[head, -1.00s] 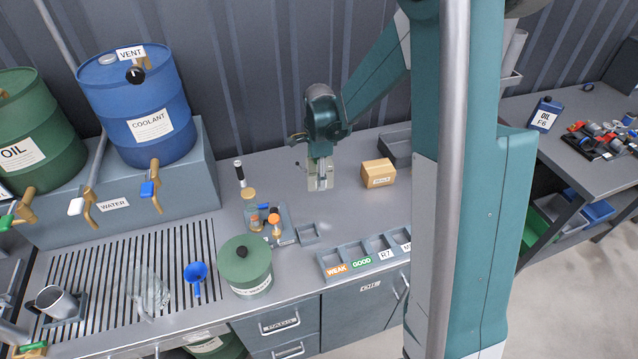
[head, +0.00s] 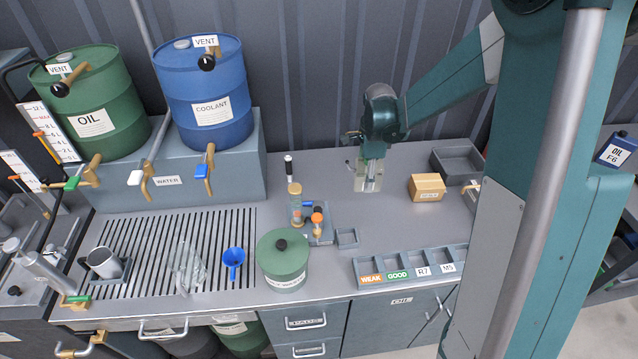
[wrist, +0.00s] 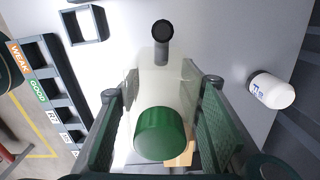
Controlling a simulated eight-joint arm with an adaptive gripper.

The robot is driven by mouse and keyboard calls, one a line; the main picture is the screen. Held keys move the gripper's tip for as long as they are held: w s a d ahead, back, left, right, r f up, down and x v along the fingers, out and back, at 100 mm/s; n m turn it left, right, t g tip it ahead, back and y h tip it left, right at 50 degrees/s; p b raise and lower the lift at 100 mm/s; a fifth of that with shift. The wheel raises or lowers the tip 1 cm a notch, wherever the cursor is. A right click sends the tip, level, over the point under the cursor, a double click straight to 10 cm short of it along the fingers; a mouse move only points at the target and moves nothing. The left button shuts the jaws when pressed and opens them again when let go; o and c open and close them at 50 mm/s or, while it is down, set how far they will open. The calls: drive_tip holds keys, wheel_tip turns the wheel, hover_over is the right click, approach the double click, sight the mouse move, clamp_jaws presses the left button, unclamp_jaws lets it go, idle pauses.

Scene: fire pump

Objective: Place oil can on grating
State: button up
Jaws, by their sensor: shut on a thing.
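My gripper (head: 368,183) is over the bench to the left of a cardboard box, pointing down. In the wrist view my gripper (wrist: 160,120) is shut on a translucent whitish can (wrist: 160,82) with a green cap and a dark-tipped spout, which I take as the oil can. The can sits between the two green pads. In the head view only a pale part of the oil can (head: 368,181) shows, and I cannot tell whether it touches the bench. The slatted grating (head: 140,235) is at the left of the bench, well left of my gripper.
A green lidded pot (head: 283,262) and a bottle stand (head: 318,232) lie between gripper and grating. The cardboard box (head: 427,187) is right; labelled trays (head: 410,268) are in front.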

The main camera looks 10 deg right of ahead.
idle(0.3)
drive_tip(key=shift+s+a+r, duration=0.35)
drive_tip(key=shift+s+r, duration=0.05)
drive_tip(key=shift+s, duration=0.05)
drive_tip(key=s+a+r+n+p, duration=0.2)
drive_tip(key=s+a+r, duration=0.25)
drive_tip(key=s, duration=0.55)
drive_tip(key=s+a+r+n+p, duration=0.2)
drive_tip(key=s+a+r, duration=0.3)
drive_tip(key=s, duration=0.5)
drive_tip(key=s+a+r+n+p, duration=0.1)
drive_tip(key=s+a+r+n, duration=0.15)
drive_tip(key=s+a, duration=0.6)
drive_tip(key=w+a+f+n+b, duration=0.1)
drive_tip(key=w+a+n+b, duration=0.2)
drive_tip(key=a, duration=0.9)
drive_tip(key=w+a+f+n, duration=0.2)
drive_tip(key=w+a+n, duration=0.3)
drive_tip(key=a, duration=0.7)
drive_tip(key=a+f+n+b, duration=0.1)
drive_tip(key=a+f, duration=0.3)
drive_tip(key=a, duration=1)
drive_tip(key=s+a+f+n+b, duration=0.1)
drive_tip(key=a+f+n, duration=0.3)
drive_tip(key=a, duration=1)
drive_tip(key=shift+f+b, duration=0.45)
drive_tip(key=shift+f, duration=0.3)
